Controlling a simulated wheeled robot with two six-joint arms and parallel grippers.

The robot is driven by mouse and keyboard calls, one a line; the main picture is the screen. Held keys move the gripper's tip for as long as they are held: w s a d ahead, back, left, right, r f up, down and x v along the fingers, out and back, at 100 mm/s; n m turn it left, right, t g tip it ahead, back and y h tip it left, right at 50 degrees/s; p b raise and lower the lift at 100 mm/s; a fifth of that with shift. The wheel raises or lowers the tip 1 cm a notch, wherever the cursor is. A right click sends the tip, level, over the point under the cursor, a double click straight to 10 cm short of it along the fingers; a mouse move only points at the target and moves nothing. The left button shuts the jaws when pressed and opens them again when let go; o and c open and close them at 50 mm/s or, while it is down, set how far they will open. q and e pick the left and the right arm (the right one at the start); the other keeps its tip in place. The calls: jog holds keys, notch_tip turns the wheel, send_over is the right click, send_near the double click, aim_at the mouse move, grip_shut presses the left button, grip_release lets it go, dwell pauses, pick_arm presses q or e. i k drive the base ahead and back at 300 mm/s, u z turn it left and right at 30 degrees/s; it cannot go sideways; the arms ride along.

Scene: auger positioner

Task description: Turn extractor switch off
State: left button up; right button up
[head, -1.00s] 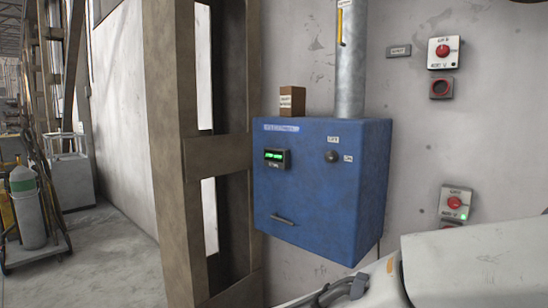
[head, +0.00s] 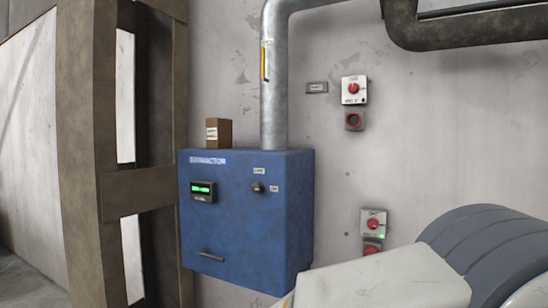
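The blue extractor box (head: 240,230) is mounted on the wall in the middle left of the head view, with an "EXTRACTOR" label at its top left. A dark round switch knob (head: 258,187) sits on its front, with a small label above it and another to its right. The labels look like OFF above and ON at the right; the knob's exact pointing is too small to tell. A small display (head: 202,190) on the box glows green. Neither of my grippers is in view.
A metal pipe (head: 274,90) rises from the box. Red-knobbed switches (head: 354,89) (head: 373,224) are on the wall to the right, the lower one with a green light. A light-coloured machine (head: 390,282) fills the lower right. A brown steel column (head: 85,150) stands at left.

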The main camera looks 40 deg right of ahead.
aim_at(258, 187)
jog(key=k, duration=0.6)
jog(key=z, duration=0.45)
jog(key=i, duration=0.75)
jog(key=z, duration=0.3)
